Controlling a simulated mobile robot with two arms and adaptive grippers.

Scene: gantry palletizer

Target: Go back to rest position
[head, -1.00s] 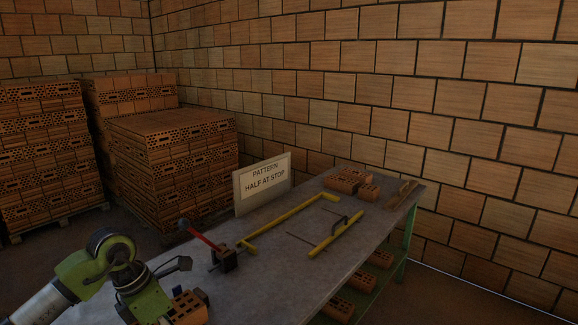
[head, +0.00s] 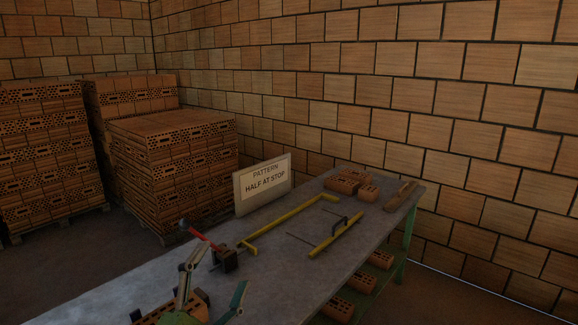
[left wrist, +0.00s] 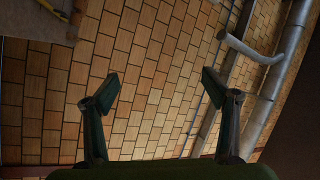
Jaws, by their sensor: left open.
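My left gripper (head: 214,274) is at the bottom of the head view, in front of the near end of the grey workbench (head: 275,265). Its two fingers point up and stand apart with nothing between them. In the left wrist view the same fingers (left wrist: 160,88) are spread, with the brick wall behind them. A perforated brick (head: 160,312) on the bench is partly hidden behind the gripper. My right gripper is in neither view.
A red-handled clamp (head: 226,258) and a yellow frame (head: 290,215) lie beyond the gripper. A sign (head: 263,184) reads "PATTERN HALF AT STOP". Bricks (head: 347,181) sit at the far end. Brick pallets (head: 175,170) stand back left. Grey pipes (left wrist: 275,85) show in the wrist view.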

